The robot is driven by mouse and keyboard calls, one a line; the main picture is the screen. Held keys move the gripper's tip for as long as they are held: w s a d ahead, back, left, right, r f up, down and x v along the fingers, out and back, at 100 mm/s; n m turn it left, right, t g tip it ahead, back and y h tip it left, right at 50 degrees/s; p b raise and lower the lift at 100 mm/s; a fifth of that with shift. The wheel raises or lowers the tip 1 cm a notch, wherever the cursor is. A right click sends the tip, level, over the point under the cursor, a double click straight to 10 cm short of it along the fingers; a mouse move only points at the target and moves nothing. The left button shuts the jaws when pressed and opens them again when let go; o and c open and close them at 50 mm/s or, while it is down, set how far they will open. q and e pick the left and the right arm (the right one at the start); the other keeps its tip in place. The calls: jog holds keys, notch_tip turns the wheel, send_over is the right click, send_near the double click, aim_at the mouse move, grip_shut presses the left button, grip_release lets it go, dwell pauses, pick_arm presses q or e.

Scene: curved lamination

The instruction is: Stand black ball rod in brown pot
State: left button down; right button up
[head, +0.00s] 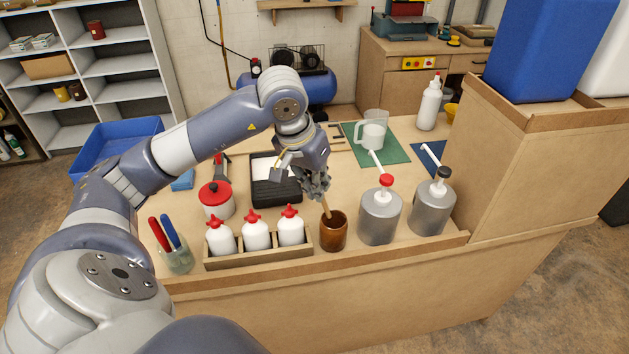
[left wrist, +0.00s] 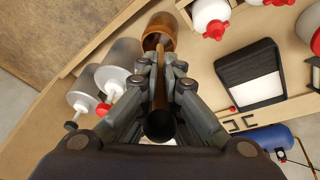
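The brown pot (head: 333,234) stands upright on the bench near its front edge; it also shows at the top of the left wrist view (left wrist: 159,30). My left gripper (head: 318,191) is just above the pot, with its fingers closed around the black ball rod (head: 326,208). The rod is wooden and slightly tilted, with its lower end at the pot's mouth. In the left wrist view the rod's black ball (left wrist: 160,126) is near the camera, between the fingers. Whether the rod touches the pot's bottom is hidden. My right gripper is not in view.
A wooden rack (head: 260,258) of white bottles with red caps stands left of the pot. Two grey pump cans (head: 380,217) (head: 431,208) stand close on its right. A black tray (head: 276,184) lies behind. A pen jar (head: 177,259) is at the front left.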

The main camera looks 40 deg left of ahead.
aim_at(325, 204)
pick_arm(q)
jog(key=b+x, duration=0.1)
jog(key=x, duration=0.1)
jog(key=shift+f+b, duration=0.25)
jog(key=shift+b, duration=0.15)
jog(key=b+x, duration=0.2)
jog(key=shift+w+f, duration=0.1)
jog(key=shift+f, duration=0.25)
jog(key=shift+w+d+f+b, duration=0.1)
jog(key=shift+w+f+b, duration=0.1)
jog(key=shift+f+b, duration=0.4)
jog(key=shift+w+f+b, duration=0.15)
jog(key=shift+f+b, duration=0.2)
jog(key=shift+f, duration=0.2)
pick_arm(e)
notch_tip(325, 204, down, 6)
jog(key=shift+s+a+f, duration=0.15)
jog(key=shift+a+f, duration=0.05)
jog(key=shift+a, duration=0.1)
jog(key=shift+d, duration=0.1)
